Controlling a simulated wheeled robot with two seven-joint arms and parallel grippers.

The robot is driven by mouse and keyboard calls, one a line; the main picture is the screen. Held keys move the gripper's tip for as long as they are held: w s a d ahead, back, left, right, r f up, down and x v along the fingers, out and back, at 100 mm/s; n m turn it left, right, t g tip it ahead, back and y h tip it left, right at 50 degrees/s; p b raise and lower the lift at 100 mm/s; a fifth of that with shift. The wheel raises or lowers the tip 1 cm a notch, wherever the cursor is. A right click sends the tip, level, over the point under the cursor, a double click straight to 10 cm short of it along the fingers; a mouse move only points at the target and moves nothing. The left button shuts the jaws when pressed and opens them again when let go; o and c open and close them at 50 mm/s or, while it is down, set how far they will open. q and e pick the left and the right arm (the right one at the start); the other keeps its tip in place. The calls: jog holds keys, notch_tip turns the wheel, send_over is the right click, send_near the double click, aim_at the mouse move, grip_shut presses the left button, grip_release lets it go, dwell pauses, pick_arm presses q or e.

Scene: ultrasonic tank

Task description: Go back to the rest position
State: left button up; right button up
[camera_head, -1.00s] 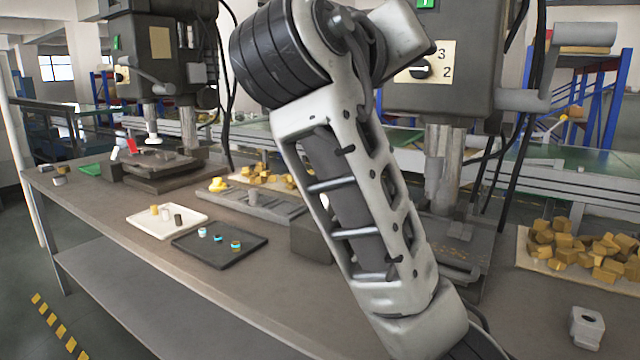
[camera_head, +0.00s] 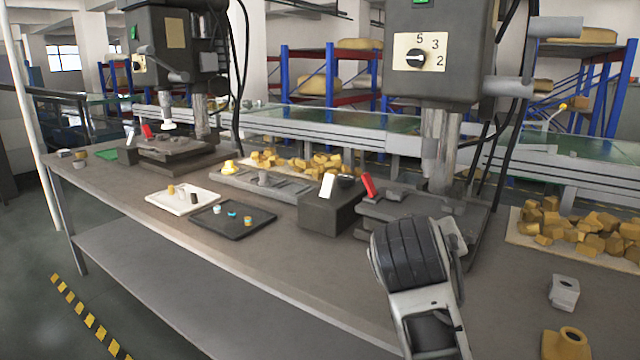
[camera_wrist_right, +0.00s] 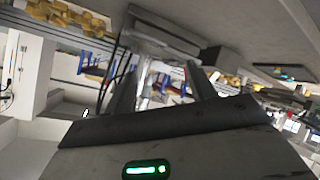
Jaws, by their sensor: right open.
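My right gripper (camera_wrist_right: 160,80) shows in the right wrist view, with its two fingers apart and nothing between them. The scene there is tilted, with the bench and its goods seen at an angle beyond the fingers. In the head view, my arm link rises from the bottom edge right of the middle, in front of the bench (camera_head: 330,285). Neither gripper shows in the head view. My left arm is not in view.
A white tray (camera_head: 160,204) and a black tray (camera_head: 262,219) with small parts lie on the bench. A grey box (camera_head: 320,216) stands beside the right machine (camera_head: 440,80). Yellow blocks (camera_head: 575,225) lie at the right.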

jog(key=s+d+f+g+y, duration=0.1)
jog(key=s+f, duration=0.2)
jog(key=f, duration=0.4)
jog(key=s+d+f+g+y, duration=0.1)
jog(key=s+d+f, duration=0.15)
jog(key=f, duration=0.35)
jog(key=s+d+f+g+y, duration=0.1)
jog(key=s+f+g, duration=0.1)
jog(key=s+f, duration=0.45)
jog(key=s+f+g+y, duration=0.1)
jog(key=s+f+g, duration=0.15)
jog(key=s, duration=0.65)
jog(key=s+d+f+g+y, duration=0.1)
jog(key=s+f, duration=0.4)
jog(key=s, duration=0.3)
pick_arm(q)
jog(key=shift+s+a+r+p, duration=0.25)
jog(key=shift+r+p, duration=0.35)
jog(key=shift+p, duration=1.25)
pick_arm(e)
jog(key=w+a+t+y, duration=0.3)
jog(key=w+a+t, duration=0.3)
jog(key=t, duration=0.1)
jog(key=shift+a, duration=0.2)
